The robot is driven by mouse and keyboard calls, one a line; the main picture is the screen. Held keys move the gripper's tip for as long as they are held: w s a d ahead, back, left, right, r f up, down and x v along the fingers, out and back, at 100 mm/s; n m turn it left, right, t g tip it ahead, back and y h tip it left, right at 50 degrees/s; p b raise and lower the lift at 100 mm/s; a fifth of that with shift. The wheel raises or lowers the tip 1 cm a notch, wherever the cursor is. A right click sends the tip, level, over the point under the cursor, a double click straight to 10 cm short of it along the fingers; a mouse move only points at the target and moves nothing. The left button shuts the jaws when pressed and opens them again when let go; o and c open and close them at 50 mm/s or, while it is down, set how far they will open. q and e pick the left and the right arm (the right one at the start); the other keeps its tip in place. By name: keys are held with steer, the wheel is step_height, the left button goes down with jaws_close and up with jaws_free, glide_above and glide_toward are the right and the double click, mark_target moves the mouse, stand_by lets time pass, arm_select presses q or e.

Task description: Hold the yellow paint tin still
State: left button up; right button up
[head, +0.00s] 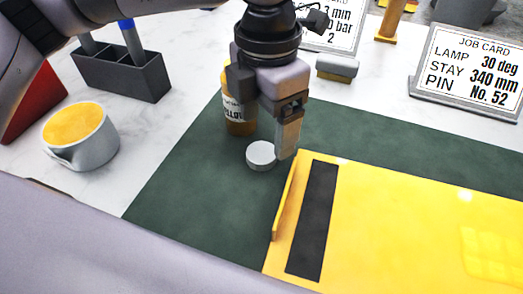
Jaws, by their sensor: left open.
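A light grey round tin (95,147) filled with yellow paint stands on the white marble worktop at the left of the head view. A spout or lip shows at its lower left. My left gripper (287,148) is open and points down near the centre, well to the right of the tin and apart from it. One tan finger shows clearly; the other is hard to make out. The finger's tip is close to a white round cap (261,154) and the corner of a yellow panel (400,220). My right gripper is out of view.
An amber bottle (238,118) stands on the green mat (180,185), partly behind my left gripper. A dark grey caddy (122,75) and a red object (35,105) stand behind the tin.

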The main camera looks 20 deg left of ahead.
mark_target(262, 152)
arm_select(q)
steer(key=shift+a+f, duration=0.15)
steer(key=shift+f, duration=1.15)
steer(key=shift+a+f, duration=0.15)
steer(key=shift+f, duration=1.15)
steer(key=c, duration=1.1)
